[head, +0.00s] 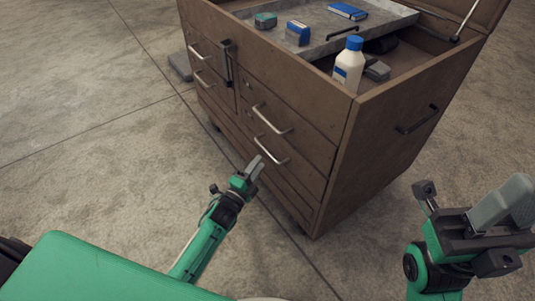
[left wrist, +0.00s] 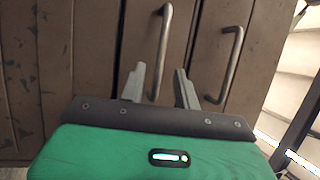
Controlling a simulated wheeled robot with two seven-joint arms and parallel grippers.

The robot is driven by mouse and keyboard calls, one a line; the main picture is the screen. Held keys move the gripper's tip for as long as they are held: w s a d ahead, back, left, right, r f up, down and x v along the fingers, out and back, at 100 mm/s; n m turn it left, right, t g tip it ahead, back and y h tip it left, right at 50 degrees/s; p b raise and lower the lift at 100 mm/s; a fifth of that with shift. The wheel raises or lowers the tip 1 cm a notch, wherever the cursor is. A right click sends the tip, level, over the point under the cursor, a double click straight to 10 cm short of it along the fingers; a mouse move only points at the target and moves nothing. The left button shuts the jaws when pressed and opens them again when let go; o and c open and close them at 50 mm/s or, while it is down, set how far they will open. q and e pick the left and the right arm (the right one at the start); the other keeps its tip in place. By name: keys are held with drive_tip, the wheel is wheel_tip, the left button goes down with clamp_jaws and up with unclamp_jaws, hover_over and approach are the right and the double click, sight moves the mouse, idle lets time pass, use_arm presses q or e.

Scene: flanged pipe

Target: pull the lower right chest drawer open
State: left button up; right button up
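The brown tool chest (head: 345,165) stands in the middle of the head view. Its lower right drawer has a grey bar handle (head: 270,151) and looks closed. The upper right drawer's handle (head: 271,120) is above it. My left gripper (head: 256,166) is just in front of the lower handle. In the left wrist view, my left gripper's fingers (left wrist: 160,88) are open, with one bar handle (left wrist: 164,45) showing between and beyond them. Whether they touch it I cannot tell. A second handle (left wrist: 232,65) is to the right. My right gripper (head: 503,205) is off to the right, away from the chest.
The chest's lid is up. A grey tray (head: 330,38) holds blue and green items. A white bottle with a blue cap (head: 348,66) stands inside the chest near its front. A side handle (head: 418,120) is on the right wall. Concrete floor around the chest is mostly clear.

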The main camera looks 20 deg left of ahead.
sight(267, 151)
use_arm(q)
drive_tip(key=shift+b+x, duration=0.7)
drive_tip(key=shift+x, duration=2.4)
clamp_jaws()
